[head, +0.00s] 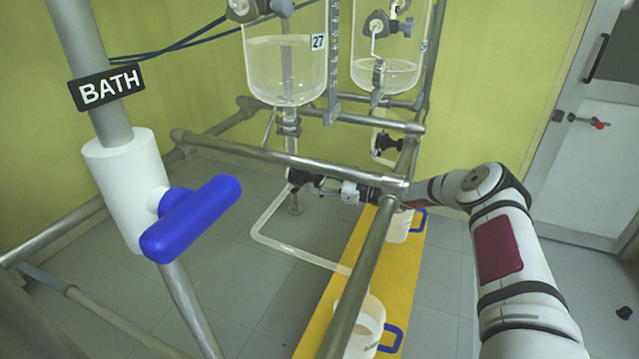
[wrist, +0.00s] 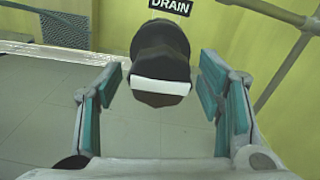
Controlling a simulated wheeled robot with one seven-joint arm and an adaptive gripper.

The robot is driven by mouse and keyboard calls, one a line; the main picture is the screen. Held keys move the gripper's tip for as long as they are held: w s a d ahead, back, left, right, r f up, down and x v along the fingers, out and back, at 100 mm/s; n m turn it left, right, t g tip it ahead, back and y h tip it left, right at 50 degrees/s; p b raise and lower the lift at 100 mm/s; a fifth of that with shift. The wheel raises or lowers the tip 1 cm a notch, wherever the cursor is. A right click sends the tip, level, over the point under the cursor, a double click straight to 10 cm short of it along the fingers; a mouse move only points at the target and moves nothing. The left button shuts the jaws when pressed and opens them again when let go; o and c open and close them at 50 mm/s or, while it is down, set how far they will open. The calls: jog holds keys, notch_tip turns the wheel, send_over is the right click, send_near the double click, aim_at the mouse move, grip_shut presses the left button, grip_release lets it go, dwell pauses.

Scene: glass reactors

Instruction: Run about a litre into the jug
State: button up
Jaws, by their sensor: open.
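A glass reactor marked 27 (head: 287,75) holds clear liquid. Its outlet runs down to a dark drain valve (head: 297,177), and a pale tube (head: 268,240) leads from there towards a white jug (head: 374,309) with a blue handle. A rail hides part of this jug, and I cannot tell its fill. My gripper (head: 325,186) is at the valve. In the wrist view my gripper (wrist: 160,78) is open, with its fingers on either side of a black knob (wrist: 160,48) with a white band. A DRAIN label (wrist: 170,5) shows above it; contact is not visible.
A BATH pipe with a blue lever valve (head: 190,218) stands in the left foreground. Grey frame rails (head: 290,160) cross around the valve. A second reactor (head: 388,75) and another blue-handled jug (head: 398,228) are farther back. The jugs stand on a yellow board (head: 395,290).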

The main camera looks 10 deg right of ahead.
jog(key=c, duration=1.2)
jog(key=shift+n, duration=0.4)
jog(key=shift+n+b, duration=0.95)
jog(key=shift+n, duration=1.35)
jog(key=o, duration=1.2)
